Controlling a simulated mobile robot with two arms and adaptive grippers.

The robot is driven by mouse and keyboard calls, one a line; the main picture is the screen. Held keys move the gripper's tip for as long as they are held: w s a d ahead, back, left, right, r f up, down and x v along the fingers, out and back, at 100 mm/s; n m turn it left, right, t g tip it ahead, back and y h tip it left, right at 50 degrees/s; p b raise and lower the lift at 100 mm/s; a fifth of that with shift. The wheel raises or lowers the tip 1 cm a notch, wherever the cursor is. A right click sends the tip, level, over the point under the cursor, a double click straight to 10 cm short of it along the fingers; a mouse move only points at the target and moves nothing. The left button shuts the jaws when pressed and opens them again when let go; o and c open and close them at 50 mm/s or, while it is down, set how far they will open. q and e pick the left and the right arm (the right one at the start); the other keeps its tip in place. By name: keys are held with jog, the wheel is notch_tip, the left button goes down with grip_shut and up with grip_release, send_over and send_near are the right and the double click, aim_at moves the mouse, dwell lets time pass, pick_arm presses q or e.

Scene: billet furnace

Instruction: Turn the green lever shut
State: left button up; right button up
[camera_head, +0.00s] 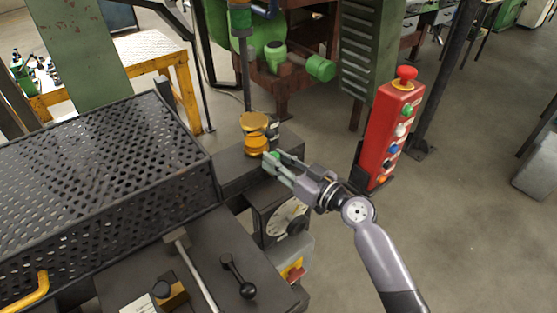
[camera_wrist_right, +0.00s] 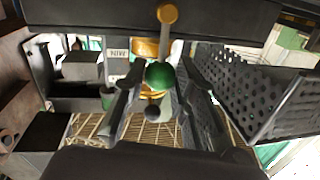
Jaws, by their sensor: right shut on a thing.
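The green lever shows as a round green knob (camera_wrist_right: 160,75) in the right wrist view, with a short stem rising to a yellow-orange round end (camera_wrist_right: 167,14). In the head view a bit of its green (camera_head: 275,155) shows beside the yellow valve body (camera_head: 255,138). My right gripper (camera_head: 271,164) reaches in from the right, and its two fingers are shut on the green knob. In the right wrist view the gripper (camera_wrist_right: 159,88) has a finger on each side of the knob. The fingers partly hide the lever in the head view. My left gripper is not in view.
A red control box (camera_head: 391,132) with several buttons stands right of my arm. A black perforated guard (camera_head: 100,180) fills the left. A dial (camera_head: 286,217) and a black-knobbed lever (camera_head: 238,277) sit below the gripper. Open floor lies to the right.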

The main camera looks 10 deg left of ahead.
grip_shut()
jog(key=shift+w+d+f+m+b, duration=0.15)
jog(key=shift+f+m+b, duration=0.2)
jog(key=shift+b, duration=0.5)
jog(key=m+b, duration=0.1)
jog(key=b, duration=0.1)
jog(key=w+d+m+b, duration=0.1)
jog(key=m, duration=0.1)
jog(key=shift+f+t+b, duration=0.15)
jog(key=shift+t+b, duration=0.15)
jog(key=shift+b, duration=0.05)
jog(key=shift+w+d+f+m+b, duration=0.1)
jog(key=shift+w+d+m+b, duration=0.15)
jog(key=shift+m+b, duration=0.55)
jog(key=shift+w+d+f+m+b, duration=0.1)
jog(key=shift+w+d+m+b, duration=0.15)
jog(key=shift+m+b, duration=0.5)
jog(key=shift+m, duration=0.3)
jog(key=o, duration=0.9)
grip_release()
jog(key=shift+c, duration=0.2)
